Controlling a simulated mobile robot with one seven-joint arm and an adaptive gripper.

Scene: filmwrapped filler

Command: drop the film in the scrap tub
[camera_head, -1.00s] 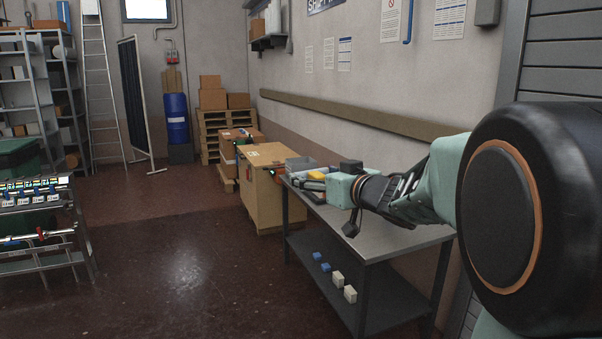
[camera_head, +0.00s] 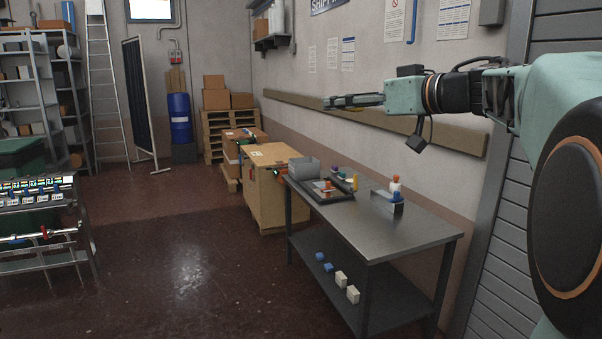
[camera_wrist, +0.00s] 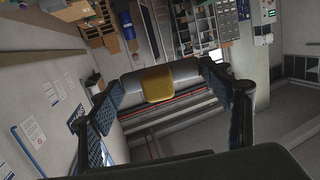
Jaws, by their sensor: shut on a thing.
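My gripper (camera_head: 332,102) is raised above the steel table, pointing left, against the back wall. In the wrist view its fingers are shut on a grey-and-yellow piece (camera_wrist: 159,83), a pale rounded strip with a yellow patch at its middle. I cannot tell whether this piece is the film. A grey open box (camera_head: 303,169), which may be the scrap tub, stands at the far left end of the table; its inside is hidden. The held piece is apart from the box and well above it.
The steel table (camera_head: 415,235) carries a dark tray (camera_head: 333,194) with small coloured items. An orange-topped white bottle (camera_head: 395,185) stands near a small grey stand on the right. Blue and white blocks lie on the lower shelf.

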